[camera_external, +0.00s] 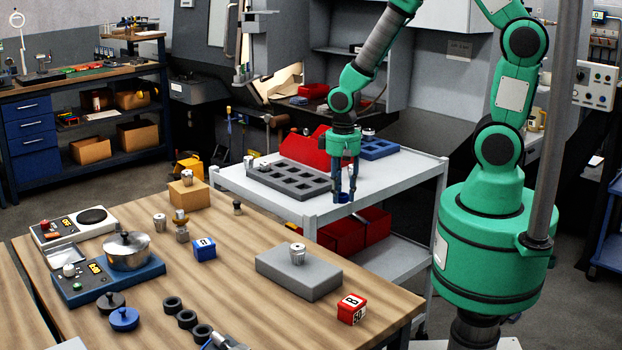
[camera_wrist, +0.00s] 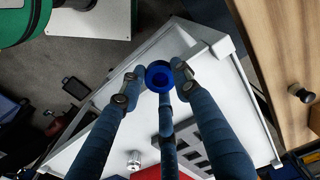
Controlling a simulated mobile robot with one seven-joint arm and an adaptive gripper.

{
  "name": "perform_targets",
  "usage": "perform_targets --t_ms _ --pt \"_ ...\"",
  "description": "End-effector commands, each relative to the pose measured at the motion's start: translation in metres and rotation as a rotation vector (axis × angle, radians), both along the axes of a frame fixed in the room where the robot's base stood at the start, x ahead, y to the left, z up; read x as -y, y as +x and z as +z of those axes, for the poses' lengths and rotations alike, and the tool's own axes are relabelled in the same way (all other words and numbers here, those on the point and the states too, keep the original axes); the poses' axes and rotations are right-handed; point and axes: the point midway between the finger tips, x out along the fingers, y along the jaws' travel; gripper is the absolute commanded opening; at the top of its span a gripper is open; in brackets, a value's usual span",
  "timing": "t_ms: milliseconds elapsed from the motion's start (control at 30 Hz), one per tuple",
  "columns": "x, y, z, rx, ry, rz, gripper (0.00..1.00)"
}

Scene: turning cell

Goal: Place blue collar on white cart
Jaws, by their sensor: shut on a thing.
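The blue collar (camera_external: 343,197) is a small dark-blue ring held between the fingertips of my gripper (camera_external: 345,190). The white cart (camera_external: 388,176) stands beyond the wooden table. My gripper points down over the cart top near its front corner. The white cart top (camera_wrist: 228,88) lies beneath the fingers in the wrist view. I cannot tell whether the collar touches the cart top.
A grey slotted tray (camera_external: 287,180), a red bin (camera_external: 303,150) and a blue tray (camera_external: 378,149) occupy the cart's back and left. Its front right top is clear. The wooden table (camera_external: 235,305) in front holds a grey block (camera_external: 298,277), a red box (camera_external: 352,309) and several small parts.

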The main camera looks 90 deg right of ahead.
Motion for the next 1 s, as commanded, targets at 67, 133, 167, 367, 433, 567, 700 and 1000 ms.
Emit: perform_targets --t_ms 67,133,167,367,433,567,700,1000 --pt "0.014 -0.013 0.002 0.001 -0.001 -0.053 0.01" --pt "0.024 -0.025 0.003 0.0 0.0 -0.097 0.01" --pt "0.028 -0.03 0.003 0.001 -0.001 -0.115 0.01" --pt "0.054 -0.064 0.006 0.001 -0.001 -0.239 0.01" --pt "0.061 -0.077 0.006 0.001 -0.001 -0.282 0.01" --pt "0.074 -0.1 0.008 0.002 -0.001 -0.362 0.01" --pt "0.084 -0.122 0.008 0.002 -0.001 -0.439 0.01" --pt "0.094 -0.151 0.009 0.001 -0.001 -0.536 0.01"
